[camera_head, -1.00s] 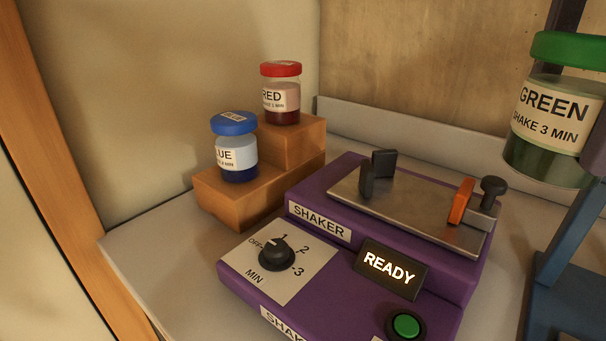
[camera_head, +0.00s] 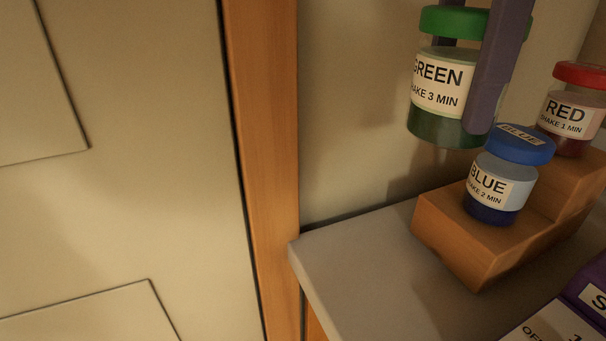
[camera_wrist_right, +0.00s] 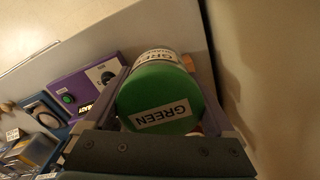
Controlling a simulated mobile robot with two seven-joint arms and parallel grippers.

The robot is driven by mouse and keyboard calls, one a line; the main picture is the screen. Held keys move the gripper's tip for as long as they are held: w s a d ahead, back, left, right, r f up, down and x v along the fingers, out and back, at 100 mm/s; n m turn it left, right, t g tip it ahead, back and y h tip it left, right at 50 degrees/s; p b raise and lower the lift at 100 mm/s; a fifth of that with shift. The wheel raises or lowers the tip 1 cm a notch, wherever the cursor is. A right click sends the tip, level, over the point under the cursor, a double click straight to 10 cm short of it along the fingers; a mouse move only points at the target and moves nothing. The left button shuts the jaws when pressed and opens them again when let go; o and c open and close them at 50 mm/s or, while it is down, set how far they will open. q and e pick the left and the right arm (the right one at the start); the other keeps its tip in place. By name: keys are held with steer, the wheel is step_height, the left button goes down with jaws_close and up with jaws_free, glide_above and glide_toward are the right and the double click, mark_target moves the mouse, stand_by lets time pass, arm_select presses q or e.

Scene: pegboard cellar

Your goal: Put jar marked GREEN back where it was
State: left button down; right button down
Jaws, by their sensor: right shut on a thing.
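The GREEN jar (camera_head: 436,99) has a green lid and dark green contents under a pale layer. It hangs upright in the air at the upper right of the head view, left of and above the BLUE jar (camera_head: 498,183). My right gripper (camera_head: 478,85) is shut on it, one finger crossing its front. In the right wrist view the lid (camera_wrist_right: 160,98), labelled GREEN, sits between the two fingers (camera_wrist_right: 170,100). The wooden stepped block (camera_head: 463,240) holds the BLUE jar on its lower step and the RED jar (camera_head: 571,113) on its higher step. My left gripper is not in view.
The pale counter (camera_head: 345,262) is bare left of the block. An orange wooden post (camera_head: 262,170) and a pale panelled surface (camera_head: 110,220) are at left. The purple shaker (camera_head: 590,290) is at the lower right; it also shows in the wrist view (camera_wrist_right: 83,88).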

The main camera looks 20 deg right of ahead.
steer(key=shift+s+f+b, duration=0.15)
steer(key=shift+f+b, duration=1.4)
steer(key=shift+f, duration=7.9)
steer(key=shift+f, duration=0.15)
jaws_free()
